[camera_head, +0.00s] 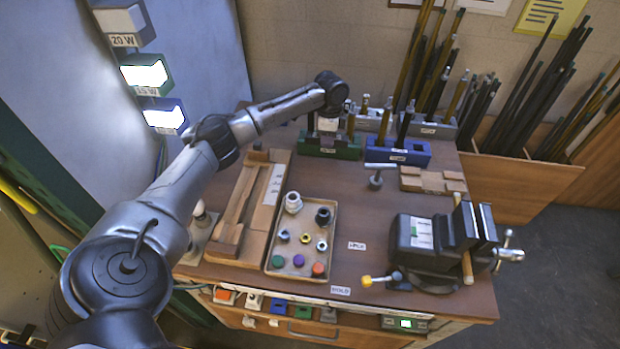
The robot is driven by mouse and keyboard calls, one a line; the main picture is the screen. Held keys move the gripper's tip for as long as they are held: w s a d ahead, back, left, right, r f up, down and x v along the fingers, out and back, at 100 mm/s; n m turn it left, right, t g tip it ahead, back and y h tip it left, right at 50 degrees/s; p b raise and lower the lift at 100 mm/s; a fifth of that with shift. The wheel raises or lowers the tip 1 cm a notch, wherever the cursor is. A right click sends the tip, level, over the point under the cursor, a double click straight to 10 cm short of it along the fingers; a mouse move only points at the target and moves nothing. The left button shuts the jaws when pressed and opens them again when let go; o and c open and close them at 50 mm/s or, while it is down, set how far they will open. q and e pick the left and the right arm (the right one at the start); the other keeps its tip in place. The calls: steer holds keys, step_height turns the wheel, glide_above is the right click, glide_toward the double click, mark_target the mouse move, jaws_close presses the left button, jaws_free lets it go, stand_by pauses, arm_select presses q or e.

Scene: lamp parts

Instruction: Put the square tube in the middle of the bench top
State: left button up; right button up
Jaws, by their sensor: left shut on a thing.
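My left arm reaches in from the left to the back of the bench top (385,215). My left gripper (326,140) points down at the green rack (343,154). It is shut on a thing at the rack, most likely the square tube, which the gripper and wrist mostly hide. I cannot tell the tube's shape or whether it is clear of the rack. A dark tube and a brass-coloured tube stand close on either side of the gripper. My right gripper is not in view.
A blue rack (412,155) and grey racks hold more upright tubes at the back. A tray (272,262) of small parts and a wooden fixture (238,212) are left of centre. A vise (440,245) stands at right. The bench's middle is largely clear.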

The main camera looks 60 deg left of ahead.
arm_select(q)
steer(key=shift+s+a+f, duration=0.1)
steer(key=shift+s+a, duration=0.1)
steer(key=shift+s, duration=0.1)
steer(key=shift+s+a+f, duration=0.1)
steer(key=shift+s+f, duration=0.05)
steer(key=shift+f, duration=0.1)
steer(key=b, duration=0.2)
glide_above(323, 166)
step_height(323, 166, down, 4)
steer(key=shift+f, duration=0.15)
step_height(323, 166, down, 4)
steer(key=shift+f+b, duration=0.25)
steer(key=shift+b, duration=0.35)
steer(key=shift+f, duration=0.35)
steer(key=shift+f, duration=0.1)
steer(key=o, duration=0.7)
steer(key=shift+c, duration=0.2)
